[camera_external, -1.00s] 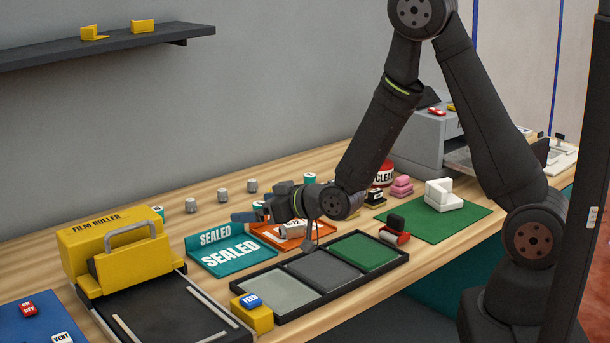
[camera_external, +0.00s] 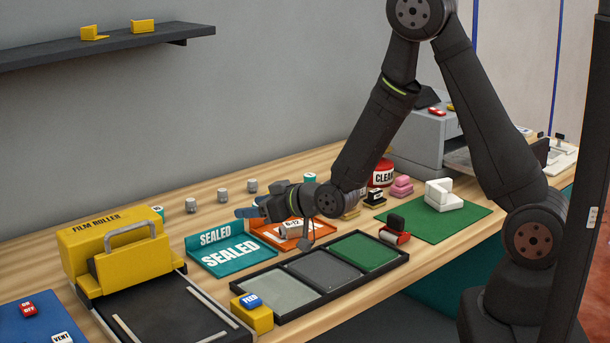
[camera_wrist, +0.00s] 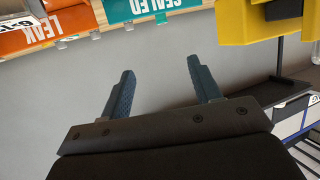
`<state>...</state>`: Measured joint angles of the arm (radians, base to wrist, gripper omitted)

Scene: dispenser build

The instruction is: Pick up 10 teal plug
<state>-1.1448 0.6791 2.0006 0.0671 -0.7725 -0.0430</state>
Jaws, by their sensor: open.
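Two small teal cylinders with white labelled tops stand at the back of the bench in the external view. One teal plug (camera_external: 158,211) is just behind the yellow film roller, and another teal plug (camera_external: 310,178) is behind my wrist. Their labels are too small to read, so I cannot tell which is 10. My gripper (camera_external: 250,208) points left above the back of the bench, near the orange tray. In the wrist view, my gripper (camera_wrist: 164,92) has its blue fingers wide apart with nothing between them. No plug shows in the wrist view.
Several grey plugs (camera_external: 222,194) stand along the back. The teal SEALED tray (camera_external: 203,262) and orange tray (camera_external: 262,236) lie in front of my gripper. The yellow film roller (camera_external: 80,235) is at left. A grey wall (camera_wrist: 155,75) backs the bench.

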